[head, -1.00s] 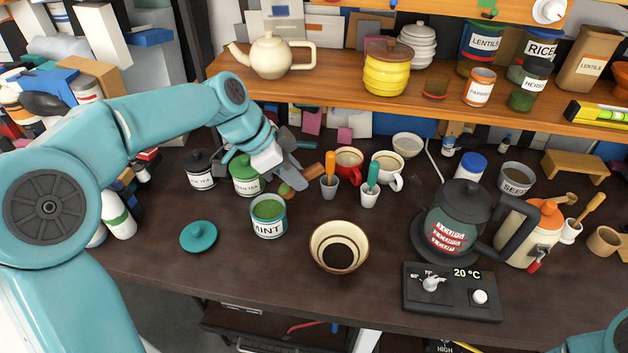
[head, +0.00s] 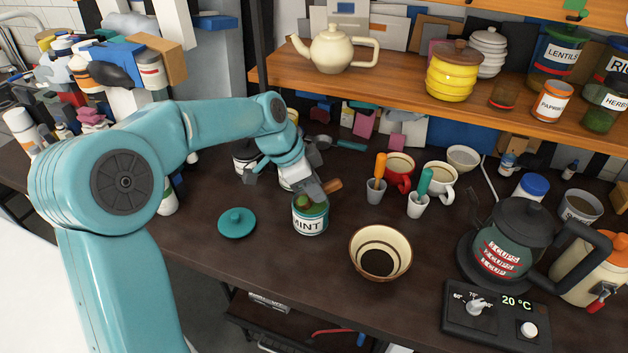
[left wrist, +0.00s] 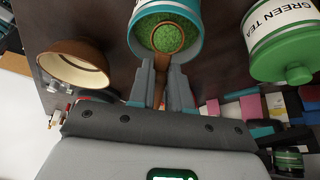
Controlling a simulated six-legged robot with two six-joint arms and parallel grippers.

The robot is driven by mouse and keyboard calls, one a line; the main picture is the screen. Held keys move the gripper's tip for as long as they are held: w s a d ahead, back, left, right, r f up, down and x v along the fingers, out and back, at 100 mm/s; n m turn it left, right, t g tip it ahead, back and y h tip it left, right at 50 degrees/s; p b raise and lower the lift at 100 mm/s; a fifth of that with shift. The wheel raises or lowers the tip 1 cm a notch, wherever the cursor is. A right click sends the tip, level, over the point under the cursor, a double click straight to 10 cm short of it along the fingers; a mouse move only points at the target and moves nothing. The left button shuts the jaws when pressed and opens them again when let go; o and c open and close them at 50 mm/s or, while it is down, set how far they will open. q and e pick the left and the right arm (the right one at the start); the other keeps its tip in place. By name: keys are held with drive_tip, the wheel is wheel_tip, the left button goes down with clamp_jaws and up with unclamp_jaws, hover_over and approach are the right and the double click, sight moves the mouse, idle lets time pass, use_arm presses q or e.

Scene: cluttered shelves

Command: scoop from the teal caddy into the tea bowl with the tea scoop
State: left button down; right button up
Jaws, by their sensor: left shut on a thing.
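The teal caddy (head: 310,226), labelled MINT, stands open on the table, with green tea inside it in the left wrist view (left wrist: 141,43). My left gripper (head: 310,190) is just above its rim, shut on the wooden tea scoop (head: 332,186). In the left wrist view the scoop's round end (left wrist: 168,38) is inside the caddy mouth, at the tea. I cannot tell how much tea it holds. The tea bowl (head: 380,236), cream inside with a dark bottom, stands to the right of the caddy; it also shows in the left wrist view (left wrist: 60,72). My right gripper is not in view.
The teal lid (head: 237,222) lies left of the caddy. The green tea caddy (left wrist: 285,45) stands close by. Small cups with an orange-handled tool (head: 380,167) and a teal-handled tool (head: 424,182) stand behind the bowl. The kettle (head: 510,240) is at the right.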

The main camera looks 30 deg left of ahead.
use_arm(q)
drive_tip(key=shift+w+d+r+g+y+p, duration=0.2)
drive_tip(key=shift+r+g+y+p, duration=0.25)
drive_tip(key=shift+p, duration=1)
drive_tip(key=shift+w+d+r+g+y+p, duration=0.2)
drive_tip(key=shift+g+y+p, duration=0.35)
drive_tip(key=shift+p, duration=0.9)
wheel_tip(320, 180, up, 2)
drive_tip(key=p, duration=0.2)
drive_tip(key=g+y+p, duration=0.1)
drive_tip(key=p, duration=0.2)
drive_tip(key=shift+w+d+r+y+p, duration=0.1)
drive_tip(key=shift+r+y+p, duration=0.1)
drive_tip(key=shift+y+p, duration=0.15)
